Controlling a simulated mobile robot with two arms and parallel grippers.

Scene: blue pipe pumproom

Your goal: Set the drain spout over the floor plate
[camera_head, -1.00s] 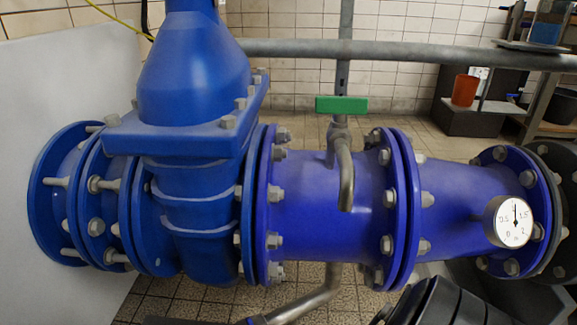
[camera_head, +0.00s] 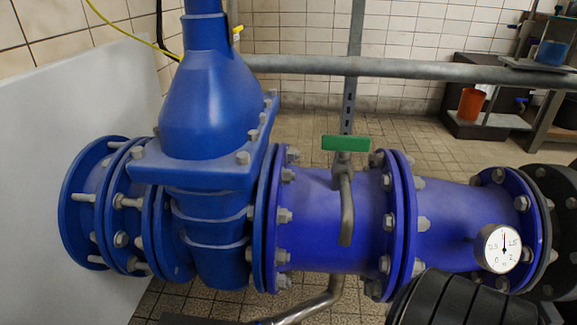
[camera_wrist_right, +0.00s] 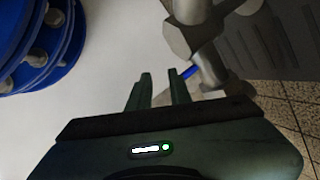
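The drain spout (camera_head: 346,205) is a bent grey metal pipe with its end pointing down, in front of the blue pipe in the head view. A green lever handle (camera_head: 346,143) sits across the tap above it. A second bent grey pipe (camera_head: 312,304) shows below the blue pipe. I cannot make out the floor plate for certain. My right gripper (camera_wrist_right: 159,78) shows in the right wrist view with its two fingers apart and nothing between them. Grey metal pipework (camera_wrist_right: 195,38) is just beyond it to the right. My left gripper is not in view.
The large blue valve (camera_head: 208,110) and flanged blue pipe (camera_head: 325,220) fill the middle. A round gauge (camera_head: 502,248) is at the right. A grey horizontal pipe (camera_head: 400,70) crosses behind. An orange bucket (camera_head: 471,104) stands far right. Tiled floor (camera_head: 290,125) behind is open.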

